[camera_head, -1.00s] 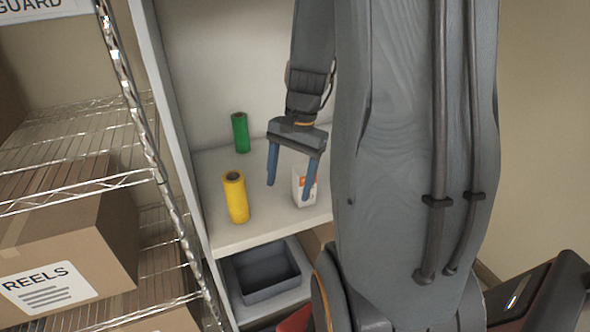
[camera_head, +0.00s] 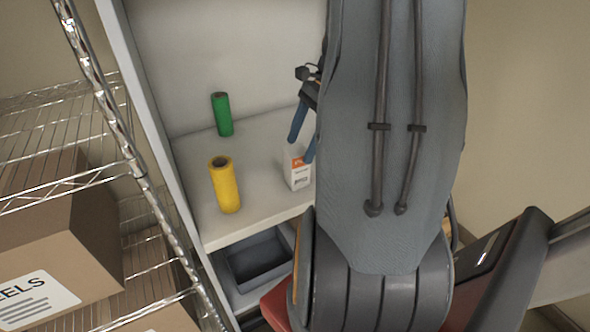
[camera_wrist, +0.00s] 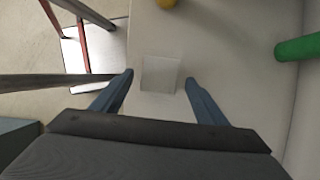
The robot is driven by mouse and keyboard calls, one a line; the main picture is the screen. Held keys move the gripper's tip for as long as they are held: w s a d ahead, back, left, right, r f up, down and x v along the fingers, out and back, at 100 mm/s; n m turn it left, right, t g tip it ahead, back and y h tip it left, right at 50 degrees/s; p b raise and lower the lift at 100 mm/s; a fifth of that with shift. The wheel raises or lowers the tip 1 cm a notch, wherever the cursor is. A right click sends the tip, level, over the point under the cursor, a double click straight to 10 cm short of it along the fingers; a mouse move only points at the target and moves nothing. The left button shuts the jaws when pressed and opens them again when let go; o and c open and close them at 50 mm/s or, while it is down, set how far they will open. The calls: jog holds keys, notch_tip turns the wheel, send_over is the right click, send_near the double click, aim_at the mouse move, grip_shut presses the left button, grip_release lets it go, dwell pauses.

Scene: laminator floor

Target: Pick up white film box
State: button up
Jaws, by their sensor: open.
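The white film box (camera_head: 297,168) stands upright on the white shelf, with an orange patch and dark print on its front. My gripper (camera_head: 303,144) is open and sits above and just behind the box in the head view, partly hidden by my arm. In the wrist view the box's pale top (camera_wrist: 160,74) lies between the open blue fingers (camera_wrist: 158,78), a little ahead of them. No contact between fingers and box can be made out.
A yellow roll (camera_head: 224,185) and a green roll (camera_head: 222,114) stand on the shelf (camera_head: 245,215) left of the box. A grey bin (camera_head: 258,262) is on the level below. A wire rack with a carton (camera_head: 60,240) is at the left. The cabinet's side wall is between them.

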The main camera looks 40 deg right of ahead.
aim_at(287, 176)
jog(key=shift+p+x, duration=1.25)
jog(key=shift+x, duration=2.55)
jog(key=shift+a, duration=0.15)
jog(key=shift+c, duration=0.4)
jog(key=c, duration=1.3)
jog(key=shift+r, duration=0.1)
